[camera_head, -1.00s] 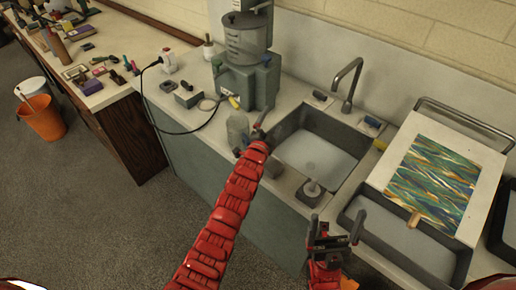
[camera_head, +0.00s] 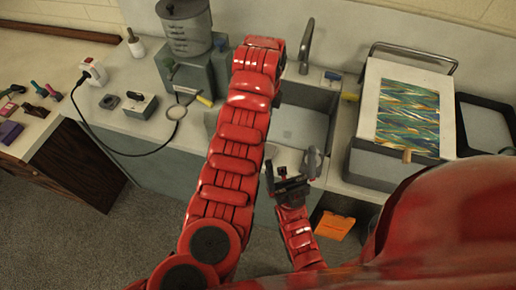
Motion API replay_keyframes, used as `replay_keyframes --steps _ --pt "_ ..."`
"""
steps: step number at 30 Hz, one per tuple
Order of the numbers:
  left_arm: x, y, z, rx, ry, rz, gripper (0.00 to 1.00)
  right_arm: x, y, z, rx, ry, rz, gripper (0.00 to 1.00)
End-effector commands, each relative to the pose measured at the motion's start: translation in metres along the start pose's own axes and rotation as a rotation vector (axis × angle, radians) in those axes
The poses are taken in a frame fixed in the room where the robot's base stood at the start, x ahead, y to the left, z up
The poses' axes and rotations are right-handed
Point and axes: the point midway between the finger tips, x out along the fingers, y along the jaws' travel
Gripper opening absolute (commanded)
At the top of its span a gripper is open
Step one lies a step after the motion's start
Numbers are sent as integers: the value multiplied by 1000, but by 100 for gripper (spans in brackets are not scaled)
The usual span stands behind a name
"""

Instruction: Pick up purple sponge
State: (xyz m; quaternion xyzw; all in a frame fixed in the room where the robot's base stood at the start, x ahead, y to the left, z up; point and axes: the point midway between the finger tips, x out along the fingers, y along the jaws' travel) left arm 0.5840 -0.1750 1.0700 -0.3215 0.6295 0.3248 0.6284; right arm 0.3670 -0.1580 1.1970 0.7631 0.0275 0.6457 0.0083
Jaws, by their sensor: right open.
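A small purple block (camera_head: 10,133), which may be the purple sponge, lies on the wooden-sided counter at the far left edge. My right gripper (camera_head: 291,170) is open and empty, pointing up in front of the sink and far to the right of the purple block. My left arm reaches up across the middle to the back of the sink. Its gripper is hidden behind the arm.
The sink (camera_head: 300,125) is partly covered by my left arm. A grey machine (camera_head: 186,72), a corded white device (camera_head: 93,72) and a small grey box (camera_head: 141,106) stand on the counter. A marbled sheet (camera_head: 408,112) lies at right. An orange item (camera_head: 333,225) is below.

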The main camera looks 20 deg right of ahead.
Motion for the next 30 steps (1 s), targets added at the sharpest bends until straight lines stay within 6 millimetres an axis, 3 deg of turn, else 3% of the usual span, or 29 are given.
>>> replay_keyframes --steps 5,12,14,20,30 --pt "39 1 3 -4 1 1 100 -12 0 2 0 0 0 100" --pt "91 -1 2 -4 1 -5 100 -52 -3 9 0 0 0 100" --pt "89 0 1 -2 0 0 100 -34 -2 6 0 0 0 100" --pt "104 -1 1 -2 0 -4 100 -29 -2 5 0 0 0 100" --pt "134 0 7 -4 0 1 100 -4 0 1 0 0 0 100"
